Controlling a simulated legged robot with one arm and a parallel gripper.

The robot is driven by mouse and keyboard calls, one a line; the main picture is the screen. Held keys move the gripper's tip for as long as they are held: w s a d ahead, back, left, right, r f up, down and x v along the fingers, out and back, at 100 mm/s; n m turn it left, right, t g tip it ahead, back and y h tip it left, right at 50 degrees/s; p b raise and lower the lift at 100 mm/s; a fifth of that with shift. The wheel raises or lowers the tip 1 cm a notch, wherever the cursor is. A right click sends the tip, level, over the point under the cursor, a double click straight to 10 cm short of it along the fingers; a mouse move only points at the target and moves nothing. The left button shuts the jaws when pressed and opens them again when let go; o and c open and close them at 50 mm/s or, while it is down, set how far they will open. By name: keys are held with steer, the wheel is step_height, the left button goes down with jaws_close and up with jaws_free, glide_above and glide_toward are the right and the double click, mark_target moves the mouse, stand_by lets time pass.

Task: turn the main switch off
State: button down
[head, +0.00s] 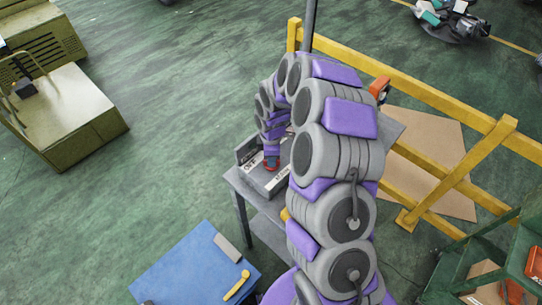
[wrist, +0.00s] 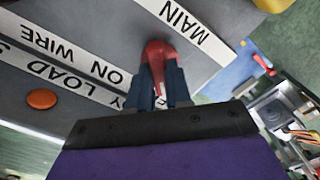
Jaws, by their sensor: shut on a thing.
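The main switch's red handle (wrist: 158,52) shows in the wrist view, beside a white label reading MAIN (wrist: 180,25). My gripper (wrist: 159,86) is shut on this handle, with one dark finger on each side of it. In the head view my gripper (head: 271,158) is at the grey switch box (head: 246,159) on a small grey table, with a bit of red (head: 271,166) at its tip. The fingers hide the lower part of the handle. I cannot tell the switch's on or off position.
An orange button (wrist: 41,99) lies on the panel near labels with LOAD and ON WIRE. A blue table (head: 185,270) stands in front to the left. A yellow railing (head: 430,83) runs behind the grey table (head: 241,183).

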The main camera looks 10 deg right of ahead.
steer(key=shift+w, duration=0.1)
stand_by(0.4)
steer(key=c, duration=1)
jaws_free()
steer(key=shift+c, duration=0.2)
steer(key=shift+r, duration=0.1)
step_height(320, 180, up, 17)
steer(key=s+a+r+m+b, duration=0.1)
steer(key=s+r+m+b, duration=0.15)
steer(key=s, duration=0.65)
steer(key=s+a+r+m+b, duration=0.1)
steer(key=s+m, duration=0.3)
steer(key=s, duration=0.5)
steer(key=s+d+f+m+g+b, duration=0.1)
steer(key=s+m, duration=0.3)
steer(key=s, duration=0.5)
steer(key=s+d+f+m+b, duration=0.1)
steer(key=s+f+m+b, duration=0.2)
steer(key=s, duration=0.7)
steer(key=shift+s+f+m+g, duration=0.15)
steer(key=shift+f+m+g, duration=0.25)
steer(key=shift+m, duration=0.65)
